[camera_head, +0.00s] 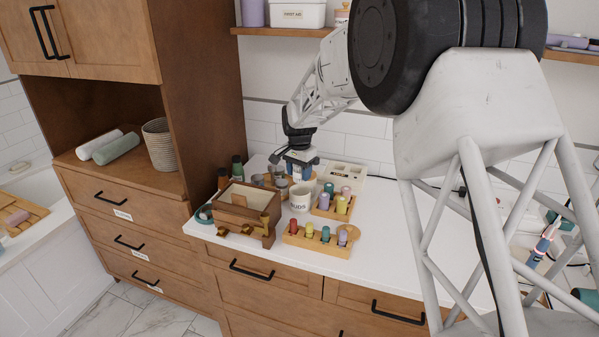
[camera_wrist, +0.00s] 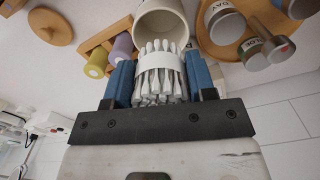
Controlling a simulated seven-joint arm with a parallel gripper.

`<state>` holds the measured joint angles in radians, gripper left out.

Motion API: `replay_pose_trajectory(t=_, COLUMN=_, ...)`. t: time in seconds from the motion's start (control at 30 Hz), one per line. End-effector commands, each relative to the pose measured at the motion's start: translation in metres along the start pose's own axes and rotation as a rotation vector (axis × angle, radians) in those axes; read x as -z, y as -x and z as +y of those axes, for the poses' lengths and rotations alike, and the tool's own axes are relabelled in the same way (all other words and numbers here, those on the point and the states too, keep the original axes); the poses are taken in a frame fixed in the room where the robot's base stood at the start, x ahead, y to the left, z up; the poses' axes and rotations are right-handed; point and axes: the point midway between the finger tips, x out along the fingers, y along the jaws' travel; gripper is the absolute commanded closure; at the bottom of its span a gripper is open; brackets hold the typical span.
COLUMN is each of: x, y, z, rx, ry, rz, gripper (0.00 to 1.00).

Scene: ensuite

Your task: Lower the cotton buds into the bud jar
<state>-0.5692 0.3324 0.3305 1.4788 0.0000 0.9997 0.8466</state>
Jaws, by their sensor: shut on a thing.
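The bud jar (camera_head: 300,199) is a small cream cup marked "BUDS", upright on the white counter. In the wrist view the jar (camera_wrist: 160,22) shows its open mouth at the top centre. My gripper (camera_head: 300,160) is over the counter, just behind and above the jar in the head view. In the wrist view my gripper (camera_wrist: 160,82) has its blue fingers shut on a bundle of cotton buds (camera_wrist: 160,70) with a white band around it. The bud tips overlap the jar's near rim in that view; I cannot tell whether any are inside.
Wooden racks of coloured bottles (camera_head: 320,238) stand in front and right of the jar. A wooden box (camera_head: 248,205) is to its left. A round tray (camera_wrist: 235,45) holds labelled jars. A round wooden lid (camera_wrist: 50,27) lies on the counter. The counter's right side is clearer.

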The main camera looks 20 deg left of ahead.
Motion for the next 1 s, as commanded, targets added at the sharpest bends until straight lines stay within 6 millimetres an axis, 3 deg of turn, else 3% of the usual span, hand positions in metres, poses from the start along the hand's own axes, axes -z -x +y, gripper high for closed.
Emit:
replay_pose_trajectory(t=0.47, x=0.000, y=-0.001, z=0.000, rx=0.000, ry=0.000, rz=0.000, gripper=0.72)
replay_pose_trajectory(t=1.0, x=0.000, y=-0.019, z=0.000, rx=-0.001, ry=0.000, rz=-0.001, gripper=0.72)
